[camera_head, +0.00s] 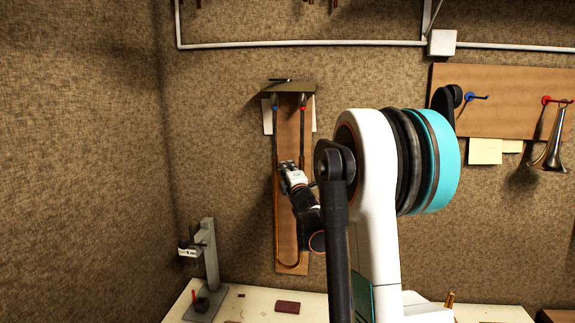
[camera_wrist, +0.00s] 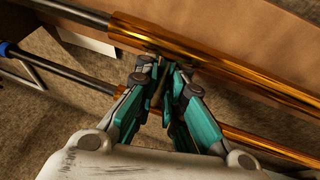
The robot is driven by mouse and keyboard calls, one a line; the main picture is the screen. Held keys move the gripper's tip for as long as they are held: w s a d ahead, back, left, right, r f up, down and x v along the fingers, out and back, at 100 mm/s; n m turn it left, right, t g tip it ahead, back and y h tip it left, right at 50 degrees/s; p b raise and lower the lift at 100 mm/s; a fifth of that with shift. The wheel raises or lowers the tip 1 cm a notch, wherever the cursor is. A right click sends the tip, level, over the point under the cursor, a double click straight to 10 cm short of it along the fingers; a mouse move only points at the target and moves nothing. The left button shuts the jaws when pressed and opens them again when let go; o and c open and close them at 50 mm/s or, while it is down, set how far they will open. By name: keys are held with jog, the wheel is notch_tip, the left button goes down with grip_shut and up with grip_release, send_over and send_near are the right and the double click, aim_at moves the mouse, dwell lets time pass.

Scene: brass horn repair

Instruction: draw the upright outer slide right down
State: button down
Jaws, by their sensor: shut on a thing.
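The outer slide (camera_head: 277,225) is a long brass U of two tubes, upright in front of a wooden board, its bow at the bottom. In the wrist view its brass tube (camera_wrist: 235,68) runs across the upper right; the second tube passes partly hidden behind my fingers. Dark inner tubes (camera_wrist: 62,13) come out of the brass ends. In the head view they run up to a bracket (camera_head: 290,87), by blue and red marks. My gripper (camera_head: 288,168) is shut between the two tubes, on what looks like the slide's cross brace; the fingertips (camera_wrist: 160,68) mostly hide it.
A grey stand (camera_head: 210,265) and a dark red block (camera_head: 287,307) are on the pale bench (camera_head: 250,302) below. A pegboard (camera_head: 500,100) with a hanging horn part (camera_head: 555,145) is at the right. My arm covers the middle. The wall left of the slide is clear.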

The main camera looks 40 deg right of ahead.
notch_tip(320, 180, down, 18)
jog(key=b, duration=1.1)
jog(key=shift+s, duration=0.15)
jog(key=c, duration=1.7)
grip_release()
jog(key=shift+r, duration=0.1)
jog(key=v, duration=1.2)
